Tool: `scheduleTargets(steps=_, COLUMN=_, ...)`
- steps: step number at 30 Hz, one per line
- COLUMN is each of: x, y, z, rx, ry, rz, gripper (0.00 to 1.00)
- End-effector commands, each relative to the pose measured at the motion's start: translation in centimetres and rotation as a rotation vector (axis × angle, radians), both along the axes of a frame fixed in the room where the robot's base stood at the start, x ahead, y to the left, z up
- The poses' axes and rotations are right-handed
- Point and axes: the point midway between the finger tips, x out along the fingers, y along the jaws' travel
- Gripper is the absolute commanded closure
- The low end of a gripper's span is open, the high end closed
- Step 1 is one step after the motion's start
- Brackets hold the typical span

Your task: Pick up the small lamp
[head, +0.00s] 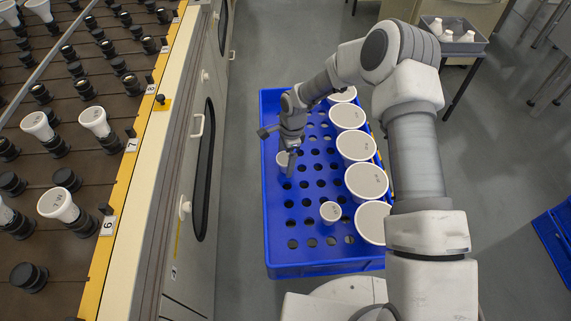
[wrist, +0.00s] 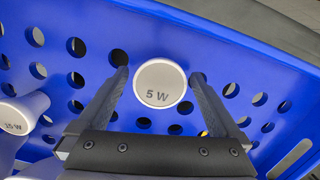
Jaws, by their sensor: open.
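A small white round-topped lamp marked "5 W" (wrist: 160,84) stands in the blue crate. It also shows in the head view (head: 281,158), partly hidden by my gripper (head: 290,165). In the wrist view, the two fingers of my gripper (wrist: 159,79) are spread wide, one on each side of the lamp's top, with a visible gap to each. My gripper is open and empty. Whether the fingertips are level with the lamp or above it I cannot tell. Another small lamp (head: 330,211) stands nearer the front of the crate.
The blue crate (head: 310,268) has rows of empty holes. Several large white lamps (head: 366,181) stand along its right side. To the left is a cabinet with handles (head: 197,125) and a rack of sockets (head: 125,85) with some bulbs. A grey tray with white bottles (head: 455,35) stands at the back right.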

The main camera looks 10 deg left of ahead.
Motion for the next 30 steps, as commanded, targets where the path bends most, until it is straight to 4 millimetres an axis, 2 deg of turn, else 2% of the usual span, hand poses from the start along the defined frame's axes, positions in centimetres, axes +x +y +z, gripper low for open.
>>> scheduleTargets(steps=2, x=0.0, y=0.0, z=0.0, rx=0.000, ry=0.000, rz=0.000, gripper=0.02)
scheduleTargets(steps=15, x=0.0, y=0.0, z=0.1, rx=0.000, ry=0.000, rz=0.000, gripper=0.81)
scheduleTargets(steps=24, x=0.0, y=0.0, z=0.3, rx=0.000, ry=-0.001, rz=0.000, gripper=0.83)
scheduleTargets(steps=30, x=0.0, y=0.0, z=2.1, rx=0.000, ry=-0.001, rz=0.000, gripper=0.83)
